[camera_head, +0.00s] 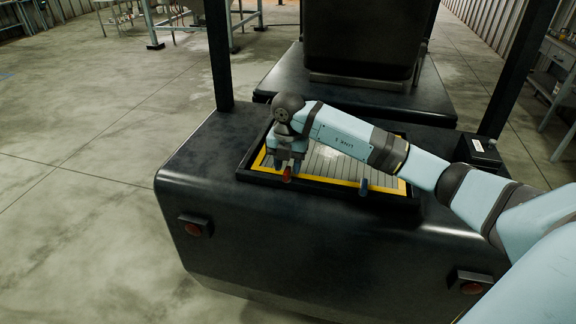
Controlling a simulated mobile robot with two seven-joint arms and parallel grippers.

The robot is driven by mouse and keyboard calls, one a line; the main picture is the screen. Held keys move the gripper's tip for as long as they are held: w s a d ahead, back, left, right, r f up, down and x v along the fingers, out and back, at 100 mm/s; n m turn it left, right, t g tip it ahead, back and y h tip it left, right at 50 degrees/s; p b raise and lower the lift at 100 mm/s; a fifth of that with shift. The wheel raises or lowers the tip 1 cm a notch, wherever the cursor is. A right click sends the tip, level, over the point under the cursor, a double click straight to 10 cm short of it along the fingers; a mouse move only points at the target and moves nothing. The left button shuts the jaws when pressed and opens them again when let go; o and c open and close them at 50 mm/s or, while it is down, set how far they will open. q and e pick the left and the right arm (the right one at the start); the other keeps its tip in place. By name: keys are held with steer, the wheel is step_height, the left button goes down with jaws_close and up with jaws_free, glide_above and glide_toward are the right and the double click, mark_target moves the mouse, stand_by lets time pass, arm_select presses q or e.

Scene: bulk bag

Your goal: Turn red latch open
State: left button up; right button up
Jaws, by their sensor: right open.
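A small red latch (287,175) sits at the front left part of a dark-framed panel with a yellow border (325,178) on top of a black vehicle body. My right gripper (284,168) points down right over the latch. It is open, with its fingers at or very near the latch; I cannot tell whether they touch it. The gripper and wrist hide part of the latch and the panel's left side. A blue-grey upright piece (363,187) stands at the panel's front edge, right of the latch. My left gripper is not in view.
Black posts (219,55) rise at both sides behind the panel, and a dark seat (365,45) stands beyond it. A small black box (479,151) sits right of the panel. Red lights (193,229) are on the vehicle's near face. Open concrete floor lies to the left.

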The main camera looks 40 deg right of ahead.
steer(key=shift+f, duration=0.6)
jaws_close()
